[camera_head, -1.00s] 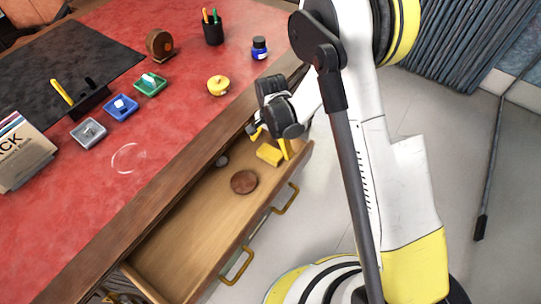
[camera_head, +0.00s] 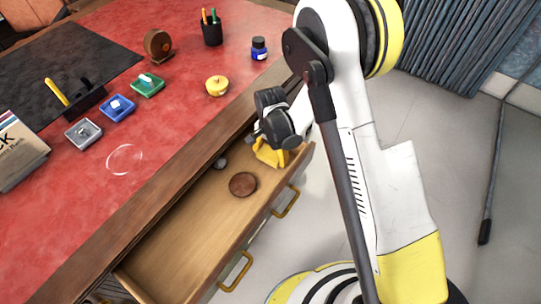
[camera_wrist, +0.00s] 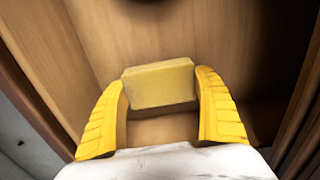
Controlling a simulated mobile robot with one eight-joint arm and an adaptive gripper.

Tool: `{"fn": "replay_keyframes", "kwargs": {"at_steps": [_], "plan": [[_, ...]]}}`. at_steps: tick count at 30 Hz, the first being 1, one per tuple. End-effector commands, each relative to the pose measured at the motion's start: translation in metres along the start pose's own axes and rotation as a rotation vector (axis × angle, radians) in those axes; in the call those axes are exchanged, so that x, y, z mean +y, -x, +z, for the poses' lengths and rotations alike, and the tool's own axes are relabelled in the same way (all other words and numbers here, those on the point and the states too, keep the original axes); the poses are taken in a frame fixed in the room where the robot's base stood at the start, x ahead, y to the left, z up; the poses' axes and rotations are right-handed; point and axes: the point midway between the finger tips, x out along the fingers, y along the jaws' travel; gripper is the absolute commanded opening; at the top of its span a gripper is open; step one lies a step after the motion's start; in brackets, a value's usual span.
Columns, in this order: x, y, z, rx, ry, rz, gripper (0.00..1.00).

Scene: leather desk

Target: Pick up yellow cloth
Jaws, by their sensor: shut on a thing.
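The yellow cloth is a small folded block. In the wrist view the yellow cloth (camera_wrist: 158,84) sits between the two yellow fingers of my gripper (camera_wrist: 160,95), one finger against each side. In the head view my gripper (camera_head: 268,152) is inside the far right end of the open drawer (camera_head: 190,225), and the cloth there is hard to tell from the yellow fingers. My gripper is shut on the cloth. Whether the cloth is clear of the drawer floor cannot be told.
A brown round disc (camera_head: 243,184) and a small grey object (camera_head: 220,163) lie in the drawer near my gripper. The red desk top (camera_head: 180,120) edges the drawer. A yellow lidded pot (camera_head: 217,86) and an ink bottle (camera_head: 259,48) stand on it. The drawer's near left part is empty.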

Motion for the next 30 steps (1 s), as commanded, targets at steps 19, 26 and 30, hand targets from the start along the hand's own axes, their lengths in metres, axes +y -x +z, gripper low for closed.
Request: {"fn": "replay_keyframes", "kwargs": {"at_steps": [19, 26, 30], "plan": [[0.000, 0.095, 0.000, 0.000, 0.000, 0.000, 0.49], [0.000, 0.101, 0.000, 0.000, 0.000, 0.000, 0.49], [0.000, 0.100, 0.000, 0.000, 0.000, 0.000, 0.75]]}}
